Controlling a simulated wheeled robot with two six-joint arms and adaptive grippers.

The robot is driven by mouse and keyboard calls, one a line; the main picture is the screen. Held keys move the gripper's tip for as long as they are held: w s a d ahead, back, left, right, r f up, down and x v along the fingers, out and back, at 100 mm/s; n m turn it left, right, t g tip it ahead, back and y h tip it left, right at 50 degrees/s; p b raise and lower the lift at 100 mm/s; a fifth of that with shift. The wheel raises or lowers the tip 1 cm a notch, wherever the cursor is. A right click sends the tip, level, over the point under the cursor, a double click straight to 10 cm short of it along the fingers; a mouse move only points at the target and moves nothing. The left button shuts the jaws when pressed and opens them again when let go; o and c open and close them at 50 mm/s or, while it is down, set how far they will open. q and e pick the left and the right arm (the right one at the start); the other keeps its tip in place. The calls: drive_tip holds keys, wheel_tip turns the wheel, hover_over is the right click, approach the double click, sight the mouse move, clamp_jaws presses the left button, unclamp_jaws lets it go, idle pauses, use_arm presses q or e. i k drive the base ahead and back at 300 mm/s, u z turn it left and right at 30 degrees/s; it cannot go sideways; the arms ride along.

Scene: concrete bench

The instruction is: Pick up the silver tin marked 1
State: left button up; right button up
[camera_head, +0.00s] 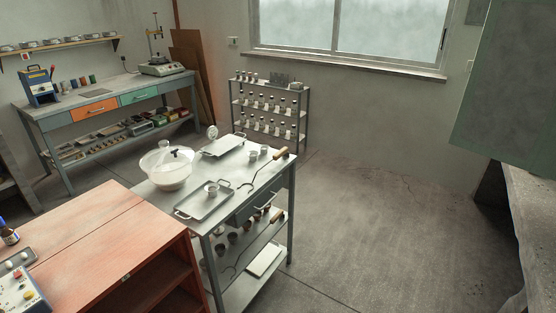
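No tin with a readable mark 1 shows in the head view. Small silver-grey cups or tins stand on the metal table: one (213,190) on a tray and two near the back right, one of them here (253,154). Any marks on them are too small to read. Neither of my grippers is in view.
The metal table (262,178) also holds a glass bowl (165,168), a grey tray (190,212) and a wooden-handled tool (280,153). A red-topped cabinet (95,235) stands front left. A concrete bench (535,205) is at the right edge. The floor between is clear.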

sight(253, 155)
drive_tip(key=z, duration=0.7)
drive_tip(key=i, duration=0.8)
drive_tip(key=z, duration=0.95)
drive_tip(key=i, duration=1.1)
drive_tip(key=u, duration=0.4)
drive_tip(key=i, duration=0.85)
drive_tip(key=u, duration=0.75)
